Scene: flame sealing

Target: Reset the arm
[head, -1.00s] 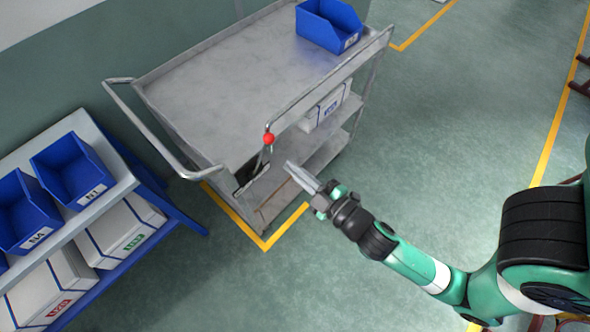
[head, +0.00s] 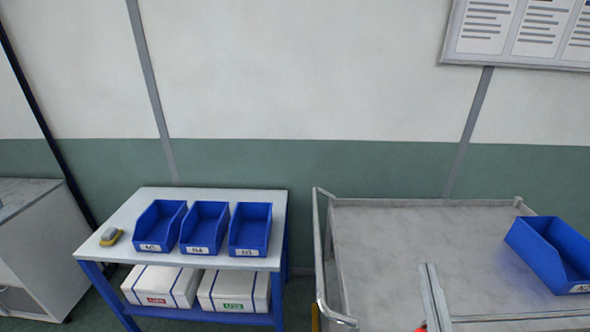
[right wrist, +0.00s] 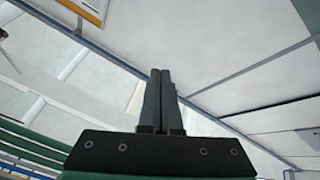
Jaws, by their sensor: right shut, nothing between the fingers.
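That view faces pale wall or ceiling panels. The rest of my right arm is out of the head view. My left gripper is in neither view.
Three blue bins (head: 205,228) stand on a white-topped table (head: 135,203) with a small yellow-grey item (head: 111,237). White boxes (head: 235,290) sit below. Another blue bin (head: 552,255) is on the cart's right. A red spot (head: 421,328) shows at the bottom edge.

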